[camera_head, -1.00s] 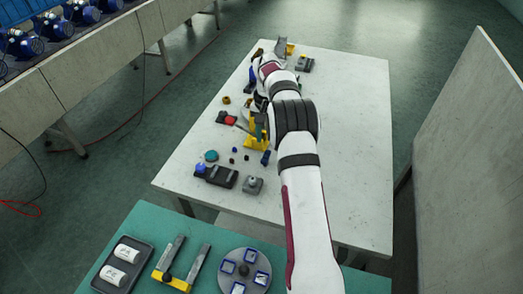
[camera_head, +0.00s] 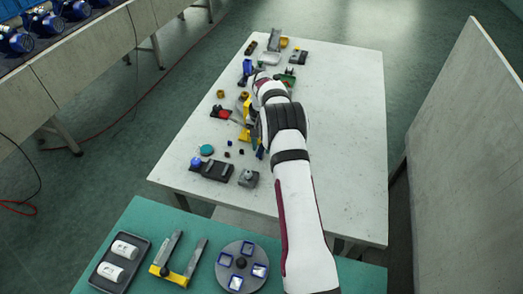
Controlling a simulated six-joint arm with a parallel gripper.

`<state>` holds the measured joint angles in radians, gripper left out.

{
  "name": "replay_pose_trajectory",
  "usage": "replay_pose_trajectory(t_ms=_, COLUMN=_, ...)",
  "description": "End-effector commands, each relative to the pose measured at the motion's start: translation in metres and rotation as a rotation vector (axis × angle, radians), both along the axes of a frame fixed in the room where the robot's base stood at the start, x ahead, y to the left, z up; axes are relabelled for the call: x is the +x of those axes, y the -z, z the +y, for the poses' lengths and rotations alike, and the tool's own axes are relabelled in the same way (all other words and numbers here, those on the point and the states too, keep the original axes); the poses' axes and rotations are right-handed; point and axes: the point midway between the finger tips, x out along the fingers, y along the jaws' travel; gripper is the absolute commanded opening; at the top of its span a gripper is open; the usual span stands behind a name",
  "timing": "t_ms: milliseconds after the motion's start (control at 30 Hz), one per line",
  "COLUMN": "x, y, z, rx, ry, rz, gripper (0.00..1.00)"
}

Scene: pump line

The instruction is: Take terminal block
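My arm reaches from the lower right over the white table (camera_head: 340,130), with its wrist (camera_head: 266,88) above the table's far left part. My gripper's fingers are hidden or too small to make out among the parts near the wrist. I cannot tell if they are open or hold anything. A small dark piece with green on it (camera_head: 286,80) lies just right of my wrist. It may be the terminal block, but it is too small to be sure.
A yellow part (camera_head: 246,133) stands left of my arm. Nearer lie a teal disc (camera_head: 207,150), a black holder (camera_head: 215,172) and a grey block (camera_head: 248,178). A grey piece (camera_head: 274,40) stands at the far end. The table's right half is clear. A grey panel (camera_head: 455,150) rises at right.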

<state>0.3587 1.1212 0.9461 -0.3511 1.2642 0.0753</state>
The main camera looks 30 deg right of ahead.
Motion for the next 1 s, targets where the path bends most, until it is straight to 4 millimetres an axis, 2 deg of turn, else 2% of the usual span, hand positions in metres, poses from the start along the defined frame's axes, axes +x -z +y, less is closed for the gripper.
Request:
replay_pose_trajectory(t_ms=33, x=0.000, y=0.000, z=0.000, rx=0.000, ry=0.000, rz=0.000, gripper=0.38)
replay_pose_trajectory(t_ms=200, x=0.000, y=0.000, z=0.000, rx=0.000, ry=0.000, rz=0.000, gripper=0.08)
replay_pose_trajectory(t_ms=267, x=0.000, y=0.000, z=0.000, rx=0.000, ry=0.000, rz=0.000, gripper=0.00)
replay_pose_trajectory(t_ms=567, x=0.000, y=-0.001, z=0.000, rx=0.000, ry=0.000, rz=0.000, gripper=0.00)
replay_pose_trajectory(t_ms=1000, x=0.000, y=-0.012, z=0.000, rx=0.000, ry=0.000, rz=0.000, gripper=0.00)
